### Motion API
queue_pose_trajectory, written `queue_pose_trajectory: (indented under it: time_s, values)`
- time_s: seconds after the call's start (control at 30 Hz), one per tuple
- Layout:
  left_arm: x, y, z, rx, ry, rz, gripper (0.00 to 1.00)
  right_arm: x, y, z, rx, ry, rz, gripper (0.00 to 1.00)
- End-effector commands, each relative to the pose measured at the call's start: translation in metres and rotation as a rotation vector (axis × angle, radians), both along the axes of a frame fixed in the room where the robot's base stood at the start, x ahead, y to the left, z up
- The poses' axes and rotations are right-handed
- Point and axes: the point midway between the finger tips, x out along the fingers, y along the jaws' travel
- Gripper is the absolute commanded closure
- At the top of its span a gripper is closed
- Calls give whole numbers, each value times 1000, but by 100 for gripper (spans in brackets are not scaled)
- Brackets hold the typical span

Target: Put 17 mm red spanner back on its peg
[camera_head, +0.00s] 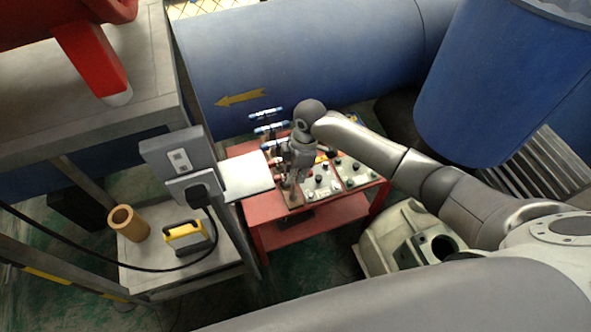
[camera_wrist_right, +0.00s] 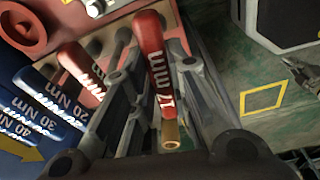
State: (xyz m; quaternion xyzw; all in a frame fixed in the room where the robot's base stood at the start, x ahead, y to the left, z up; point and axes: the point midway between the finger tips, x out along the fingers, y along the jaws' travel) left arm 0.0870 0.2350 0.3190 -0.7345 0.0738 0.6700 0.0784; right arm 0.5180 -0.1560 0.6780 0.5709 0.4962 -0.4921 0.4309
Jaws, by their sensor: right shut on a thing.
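The 17 mm red spanner (camera_wrist_right: 153,55) shows in the right wrist view, with white "17 mm" lettering on its handle and a brass-coloured end (camera_wrist_right: 171,135) toward the camera. My right gripper (camera_wrist_right: 150,45) is shut on it, with a grey finger on each side of the handle. In the head view my right gripper (camera_head: 291,182) points down over the left part of the red bench; the spanner is not clear there. Its far end and its peg cannot be made out. My left gripper is not in view.
Another red-handled tool (camera_wrist_right: 82,70) and blue handles marked 20 (camera_wrist_right: 55,98), 30 and 40 Nm lie left of the gripper. The red bench (camera_head: 312,225) carries panels with knobs (camera_head: 320,180). A grey cart (camera_head: 150,255) stands left; a blue tank (camera_head: 300,60) lies behind.

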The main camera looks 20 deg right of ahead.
Motion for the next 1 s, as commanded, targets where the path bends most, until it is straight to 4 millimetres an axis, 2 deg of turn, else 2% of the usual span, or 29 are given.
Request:
queue_pose_trajectory:
  time_s: [0.1,0.13,0.33,0.7,0.87,1.0]
  values:
    - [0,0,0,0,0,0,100,0,0,-4,0,1,0,100]
    - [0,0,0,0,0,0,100,0,0,-4,0,0,0,82]
    - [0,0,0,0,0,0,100,0,0,-3,0,0,0,58]
    - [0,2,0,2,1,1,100,0,-1,2,0,-2,1,58]
    - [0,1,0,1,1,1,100,1,-5,26,0,-5,1,58]
    - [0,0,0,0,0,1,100,0,-9,57,-1,-5,2,58]
